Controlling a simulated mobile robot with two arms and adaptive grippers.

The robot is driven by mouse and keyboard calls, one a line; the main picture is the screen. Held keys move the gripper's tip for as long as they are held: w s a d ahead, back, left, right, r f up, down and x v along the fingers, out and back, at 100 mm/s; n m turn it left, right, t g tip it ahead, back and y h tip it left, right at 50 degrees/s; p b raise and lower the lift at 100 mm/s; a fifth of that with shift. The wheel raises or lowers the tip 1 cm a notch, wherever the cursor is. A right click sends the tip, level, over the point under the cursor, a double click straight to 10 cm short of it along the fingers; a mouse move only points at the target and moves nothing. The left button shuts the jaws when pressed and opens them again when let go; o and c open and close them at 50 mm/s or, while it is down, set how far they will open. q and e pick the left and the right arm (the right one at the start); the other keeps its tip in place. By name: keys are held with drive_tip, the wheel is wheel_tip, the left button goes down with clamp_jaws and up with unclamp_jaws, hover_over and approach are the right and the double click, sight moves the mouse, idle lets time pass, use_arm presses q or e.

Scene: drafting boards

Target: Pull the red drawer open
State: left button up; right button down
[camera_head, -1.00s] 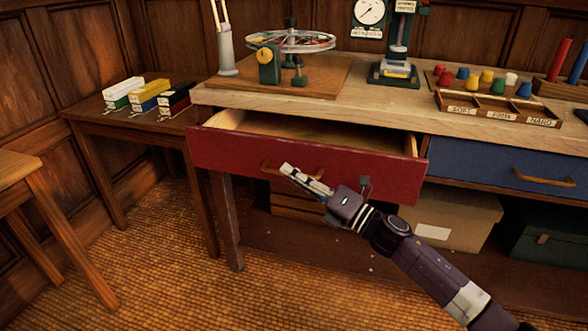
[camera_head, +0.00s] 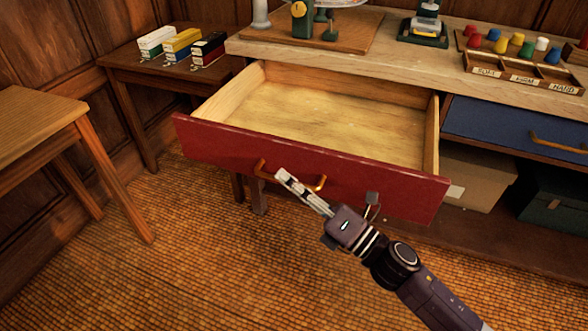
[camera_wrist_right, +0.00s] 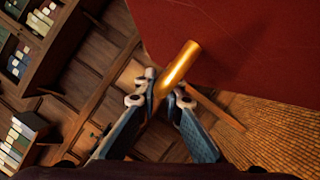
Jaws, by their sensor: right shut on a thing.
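The red drawer (camera_head: 330,171) is pulled well out of the wooden bench, and its empty, pale wooden inside shows in the head view. Its front also fills the upper right of the right wrist view (camera_wrist_right: 240,40). The drawer's brass handle (camera_head: 262,170) is a bar on the red front. My right gripper (camera_head: 283,178) is at the handle, shut on the bar. In the right wrist view the bar (camera_wrist_right: 180,66) runs between the two fingers (camera_wrist_right: 164,92). My left gripper is not in view.
A blue drawer (camera_head: 515,136) is shut at the right. Boxes (camera_head: 478,180) stand on the shelf below. A side table (camera_head: 130,62) with small boxes stands at the left, and a stool (camera_head: 40,120) is nearer. The tiled floor before the drawer is clear.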

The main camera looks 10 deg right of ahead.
drive_tip(key=shift+s, duration=0.1)
drive_tip(key=c, duration=2)
unclamp_jaws()
drive_tip(key=shift+c, duration=0.2)
drive_tip(key=v, duration=1.2)
drive_tip(key=shift+f, duration=0.1)
